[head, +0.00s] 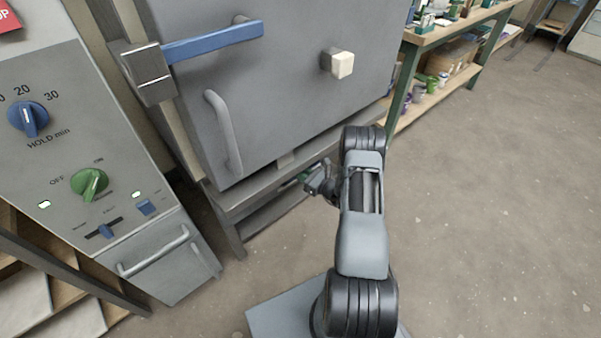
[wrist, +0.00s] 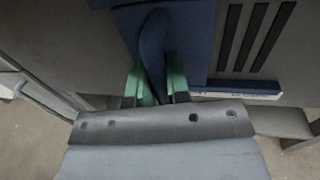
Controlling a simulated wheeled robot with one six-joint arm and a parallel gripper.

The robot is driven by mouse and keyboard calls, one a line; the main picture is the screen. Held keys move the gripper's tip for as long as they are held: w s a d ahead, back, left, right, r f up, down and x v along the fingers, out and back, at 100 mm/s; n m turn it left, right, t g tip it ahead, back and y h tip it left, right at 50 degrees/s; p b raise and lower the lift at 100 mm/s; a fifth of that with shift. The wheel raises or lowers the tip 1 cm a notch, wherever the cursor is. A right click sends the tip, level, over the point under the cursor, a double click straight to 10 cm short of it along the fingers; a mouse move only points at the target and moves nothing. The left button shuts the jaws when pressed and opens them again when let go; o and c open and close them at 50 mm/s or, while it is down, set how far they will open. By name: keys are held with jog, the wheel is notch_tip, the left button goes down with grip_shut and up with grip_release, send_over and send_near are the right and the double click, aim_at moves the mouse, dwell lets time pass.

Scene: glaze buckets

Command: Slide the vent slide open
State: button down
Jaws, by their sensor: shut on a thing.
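The vent slide (wrist: 195,30) is a blue plate on a grey panel in the wrist view. A rounded blue knob (wrist: 152,45) stands out from it. My gripper (wrist: 156,84) has its two green-tipped fingers on either side of the knob and is shut on it. Several dark slots (wrist: 255,38) show in the panel just right of the blue plate. In the head view my gripper (head: 314,180) is low beside the kiln's front, and the vent slide is too small or hidden to make out there.
The grey kiln door (head: 280,85) has a curved handle (head: 224,130), a blue latch bar (head: 213,42) and a pale knob (head: 341,64). A control panel (head: 65,150) stands at left. A shelf (head: 445,85) with pots stands behind. The floor (head: 500,200) at right is clear.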

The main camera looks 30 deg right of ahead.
jog(key=c, duration=1.1)
grip_release()
jog(key=shift+s, duration=0.1)
jog(key=p+v, duration=0.2)
jog(key=v, duration=1.1)
jog(key=shift+s+d+p, duration=0.2)
jog(key=shift+s+p, duration=0.05)
jog(key=shift+p, duration=0.1)
jog(key=shift+s, duration=0.1)
